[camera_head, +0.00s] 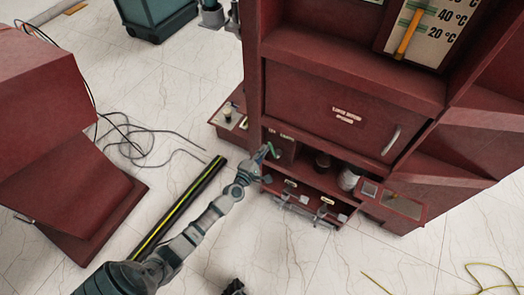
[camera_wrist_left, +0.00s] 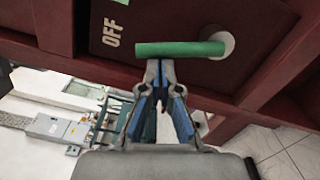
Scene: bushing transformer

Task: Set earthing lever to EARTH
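The green earthing lever (camera_wrist_left: 180,48) runs sideways across the left wrist view, out from a pale round hub (camera_wrist_left: 216,42) on the dark red panel. White lettering "OFF" (camera_wrist_left: 112,32) stands to the left of its free end. In the head view the lever (camera_head: 273,152) is a small green piece at the left of the cabinet's lower recess. My left gripper (camera_wrist_left: 160,66) has its fingertips drawn together just below the lever, near its free end. I cannot tell whether they touch it. In the head view the gripper (camera_head: 264,156) is small beside the lever.
The red cabinet (camera_head: 340,108) has a closed door with a handle (camera_head: 391,140). Below are small levers (camera_head: 303,200) and dark and white knobs. A black-and-yellow striped bar (camera_head: 180,208) passes beside my arm. Loose cables (camera_head: 150,143) lie on the tiled floor at left.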

